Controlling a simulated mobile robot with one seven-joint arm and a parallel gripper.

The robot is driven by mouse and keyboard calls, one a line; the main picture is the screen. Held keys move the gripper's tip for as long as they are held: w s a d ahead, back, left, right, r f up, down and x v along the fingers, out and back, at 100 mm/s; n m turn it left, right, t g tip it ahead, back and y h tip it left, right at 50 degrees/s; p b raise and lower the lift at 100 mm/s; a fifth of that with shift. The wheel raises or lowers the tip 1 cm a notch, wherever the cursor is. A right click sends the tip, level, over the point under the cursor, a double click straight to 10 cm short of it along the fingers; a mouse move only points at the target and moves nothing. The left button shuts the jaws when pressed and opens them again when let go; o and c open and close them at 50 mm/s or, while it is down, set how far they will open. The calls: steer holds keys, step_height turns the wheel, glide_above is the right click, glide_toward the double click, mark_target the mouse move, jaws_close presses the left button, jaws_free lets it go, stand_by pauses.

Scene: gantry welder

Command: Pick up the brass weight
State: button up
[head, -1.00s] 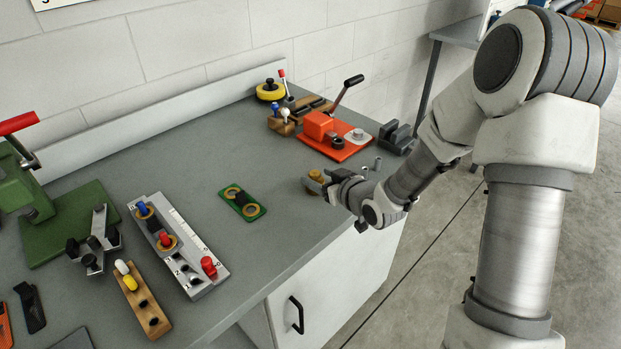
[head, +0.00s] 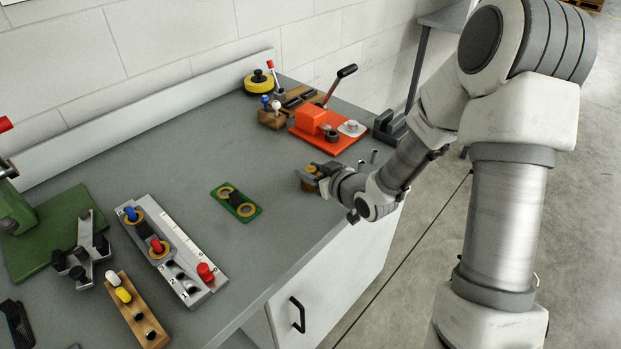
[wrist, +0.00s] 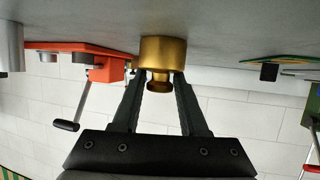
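The brass weight (head: 311,170) stands upright on the grey bench near its right front edge. In the wrist view, which is upside down, the brass weight (wrist: 163,50) is a gold cylinder with a narrower knob. My gripper (head: 312,178) is at the weight in the head view, partly covering it. In the wrist view my gripper (wrist: 161,82) is open, with one finger on each side of the knob and the wider body just beyond the tips. I cannot tell whether either finger touches it.
An orange fixture with a lever (head: 328,134) and dark blocks (head: 388,127) stand behind the weight. A green plate with rings (head: 236,202) lies to the left. A grey numbered rack (head: 172,250) and wooden peg block (head: 137,312) stand further left. Bare bench surrounds the green plate.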

jaws_close()
steer(key=shift+s+f, duration=0.1)
stand_by(1.0)
